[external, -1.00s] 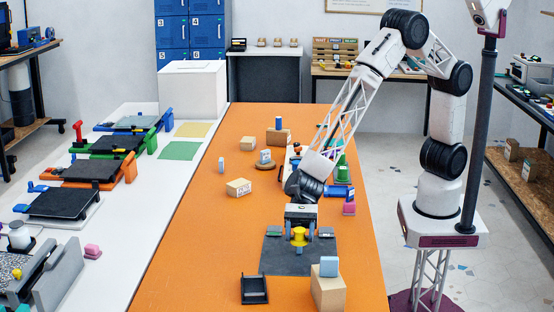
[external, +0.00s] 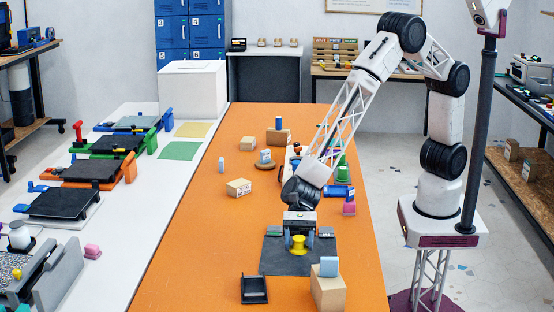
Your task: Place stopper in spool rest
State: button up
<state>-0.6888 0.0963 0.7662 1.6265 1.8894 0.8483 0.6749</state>
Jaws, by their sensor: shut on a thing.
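A yellow knobbed piece (external: 298,245), which looks like the stopper, is held upright between the fingers of my gripper (external: 299,240). My gripper points down, shut on it, over the dark grey mat (external: 284,265). I cannot tell whether the underside of the yellow piece touches the mat. A black open holder with raised sides (external: 254,290), which looks like the spool rest, stands on the orange table in front and to the left of my gripper. It looks empty.
A cardboard box (external: 328,294) with a light blue block (external: 329,266) on top stands at front right. Small pieces lie at the mat's back corners. A pink piece (external: 348,208) and a blue piece (external: 338,191) are behind right. The orange table (external: 205,250) is clear at left.

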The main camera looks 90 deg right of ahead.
jog(key=w+a, duration=0.3)
jog(key=w+a+f, duration=0.1)
jog(key=w+a, duration=0.5)
jog(key=shift+a+f, duration=0.15)
jog(key=shift+a, duration=0.15)
dwell(0.3)
jog(key=shift+f, duration=1.7)
jog(key=shift+f, duration=0.15)
jog(key=o, duration=1)
